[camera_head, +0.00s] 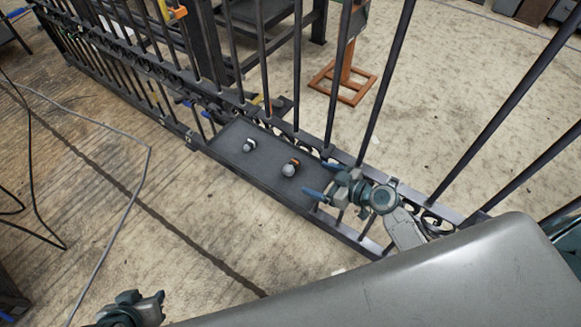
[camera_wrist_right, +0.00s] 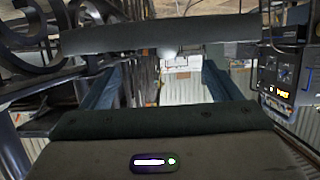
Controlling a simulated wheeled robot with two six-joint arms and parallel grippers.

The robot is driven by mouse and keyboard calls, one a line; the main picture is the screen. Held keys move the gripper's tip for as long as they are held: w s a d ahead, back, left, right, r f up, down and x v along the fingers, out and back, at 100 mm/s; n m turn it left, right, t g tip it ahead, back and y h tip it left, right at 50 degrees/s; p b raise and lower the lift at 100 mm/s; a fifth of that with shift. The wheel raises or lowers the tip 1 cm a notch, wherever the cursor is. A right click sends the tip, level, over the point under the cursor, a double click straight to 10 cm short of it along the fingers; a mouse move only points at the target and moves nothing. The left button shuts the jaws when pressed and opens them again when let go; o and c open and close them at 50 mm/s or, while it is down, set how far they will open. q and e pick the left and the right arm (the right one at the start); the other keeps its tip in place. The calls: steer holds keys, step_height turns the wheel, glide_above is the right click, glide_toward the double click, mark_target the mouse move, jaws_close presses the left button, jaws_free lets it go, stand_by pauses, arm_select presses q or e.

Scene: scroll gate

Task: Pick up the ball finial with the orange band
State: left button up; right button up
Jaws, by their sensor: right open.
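The ball finial with the orange band (camera_head: 289,170) lies on a dark grey shelf (camera_head: 232,168) fixed along the gate in the head view. It has a grey ball and an orange band at its upper right. A second grey ball finial (camera_head: 249,146) lies further left on the shelf, with no orange seen. My right gripper (camera_head: 317,180) is open and empty, just right of the banded finial and apart from it. In the right wrist view a pale round shape (camera_wrist_right: 167,53) shows between the open fingers, at the edge of a dark slab. My left gripper (camera_head: 142,308) is at the bottom left, away from the shelf.
Tall black gate bars (camera_head: 297,70) rise behind the shelf, and scrollwork runs along the gate's lower rail. A wooden stand (camera_head: 342,82) is beyond the gate. A cable (camera_head: 128,203) lies on the floor at left. Floor in front of the shelf is mostly clear.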

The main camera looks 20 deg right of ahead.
mark_target(294, 168)
steer(key=x, duration=0.3)
steer(key=shift+w+a+f, duration=0.1)
steer(key=shift+w+a, duration=0.1)
steer(key=shift+w, duration=0.05)
steer(key=shift+p+x, duration=0.4)
steer(key=shift+x, duration=2.25)
steer(key=shift+w+d, duration=0.15)
steer(key=c, duration=1.2)
steer(key=shift+c, duration=0.2)
steer(key=shift+r, duration=0.25)
